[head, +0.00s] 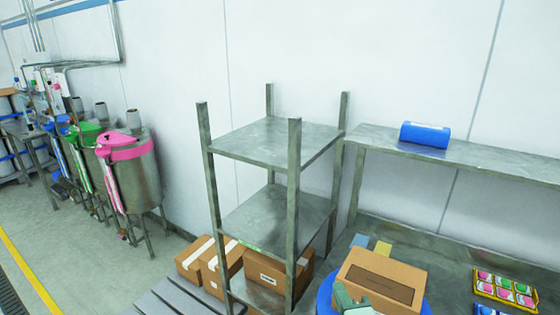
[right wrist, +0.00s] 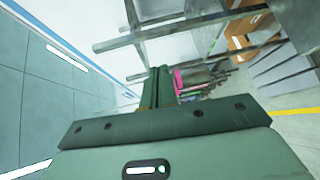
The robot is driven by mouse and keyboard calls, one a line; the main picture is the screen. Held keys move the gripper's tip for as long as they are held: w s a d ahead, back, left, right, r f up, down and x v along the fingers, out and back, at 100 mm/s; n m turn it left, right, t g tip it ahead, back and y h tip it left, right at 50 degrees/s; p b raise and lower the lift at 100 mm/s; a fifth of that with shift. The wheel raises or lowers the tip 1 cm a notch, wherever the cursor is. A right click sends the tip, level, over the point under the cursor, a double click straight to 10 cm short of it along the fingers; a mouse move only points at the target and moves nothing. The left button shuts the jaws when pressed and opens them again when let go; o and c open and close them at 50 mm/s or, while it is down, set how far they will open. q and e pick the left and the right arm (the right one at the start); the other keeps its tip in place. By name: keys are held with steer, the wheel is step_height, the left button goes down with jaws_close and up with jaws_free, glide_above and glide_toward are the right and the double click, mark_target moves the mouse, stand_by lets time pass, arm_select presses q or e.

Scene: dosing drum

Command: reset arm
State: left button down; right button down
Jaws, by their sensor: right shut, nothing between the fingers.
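My right gripper (head: 350,300) shows at the bottom edge of the head view, green, in front of an open cardboard box. In the right wrist view its fingers (right wrist: 158,88) are together with nothing between them. My left gripper is in neither view. Several steel dosing drums stand along the wall at the left; the nearest has a pink lid (head: 122,146), and one behind it has a green lid (head: 82,133).
A steel shelf rack (head: 275,140) stands in the middle, with cardboard boxes (head: 230,262) low down. At the right, a steel bench has an upper shelf (head: 480,158) bearing a blue roll (head: 425,134). The open box (head: 385,258) and a yellow tray (head: 503,290) are on the bench.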

steer(key=s+d+f+m+g+h, duration=0.3)
steer(key=s+d+f+m+g, duration=0.25)
steer(key=s+d, duration=0.35)
steer(key=s+d+f+m+g+h, duration=0.3)
steer(key=s+d+f+m+g, duration=0.15)
steer(key=s+d+m, duration=0.4)
steer(key=s+a+f+g+y+b, duration=0.1)
steer(key=f+b, duration=0.2)
steer(key=f, duration=0.9)
steer(key=s+a+f+n+g+y+b, duration=0.1)
steer(key=s+a+f+b, duration=0.1)
steer(key=f, duration=0.9)
steer(key=s+a+f+g+y+b, duration=0.1)
steer(key=f+b, duration=0.2)
steer(key=f, duration=0.9)
steer(key=s+f+m+g+y+b, duration=0.1)
steer(key=s+f+b, duration=0.5)
steer(key=s+f, duration=1.3)
step_height(320, 180, down, 3)
steer(key=shift+s+r+m+g, duration=0.1)
steer(key=shift+s+m+g, duration=0.15)
steer(key=shift+m+g, duration=0.6)
steer(key=shift+d, duration=0.1)
